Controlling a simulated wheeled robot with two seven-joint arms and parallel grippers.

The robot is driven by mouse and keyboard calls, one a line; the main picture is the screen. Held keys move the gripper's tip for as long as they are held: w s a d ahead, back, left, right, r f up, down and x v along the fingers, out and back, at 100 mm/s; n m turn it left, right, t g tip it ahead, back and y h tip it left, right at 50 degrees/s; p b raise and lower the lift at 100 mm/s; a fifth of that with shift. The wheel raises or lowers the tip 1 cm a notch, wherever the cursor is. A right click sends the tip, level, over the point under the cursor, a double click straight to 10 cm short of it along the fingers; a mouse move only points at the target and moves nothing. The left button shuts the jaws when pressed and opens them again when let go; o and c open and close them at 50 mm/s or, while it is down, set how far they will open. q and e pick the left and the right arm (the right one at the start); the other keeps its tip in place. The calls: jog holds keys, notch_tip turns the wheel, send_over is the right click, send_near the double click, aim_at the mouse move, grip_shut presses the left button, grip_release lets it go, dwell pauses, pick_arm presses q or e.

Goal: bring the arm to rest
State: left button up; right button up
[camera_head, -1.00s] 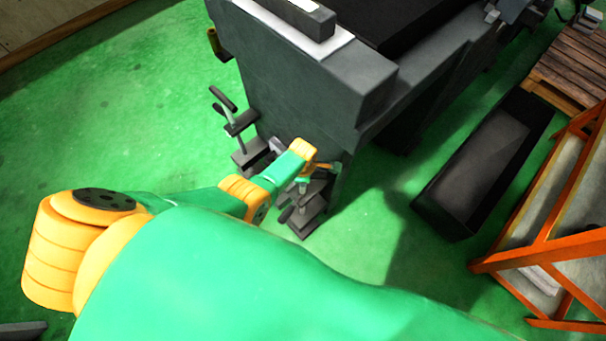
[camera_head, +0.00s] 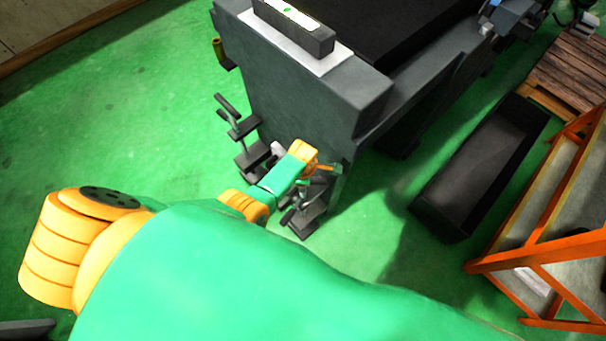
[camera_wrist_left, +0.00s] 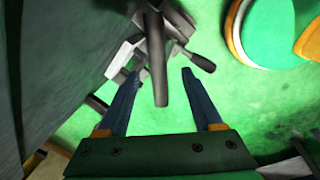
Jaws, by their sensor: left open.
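My left arm comes in from the left in the head view and reaches to the end of the dark grey machine (camera_head: 300,95). Its yellow wrist is close to the machine's lower corner, and the gripper is mostly hidden there. In the left wrist view my left gripper (camera_wrist_left: 158,78) is open, with its two dark fingers apart. A dark handle (camera_wrist_left: 160,75) of a clamp-like fitting shows between the fingertips; I cannot tell whether it touches them. My right gripper is not in view.
Clamp-like fittings stand at the machine's foot, one on the left (camera_head: 250,152) and one by my wrist (camera_head: 306,215). A black trough (camera_head: 440,205), a wooden pallet (camera_head: 570,70) and an orange rack (camera_head: 530,255) are on the right. Green floor is clear at left.

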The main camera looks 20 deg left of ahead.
pick_arm(q)
jog(key=shift+s+d+r, duration=0.1)
jog(key=shift+s+r, duration=0.1)
jog(key=shift+r, duration=0.65)
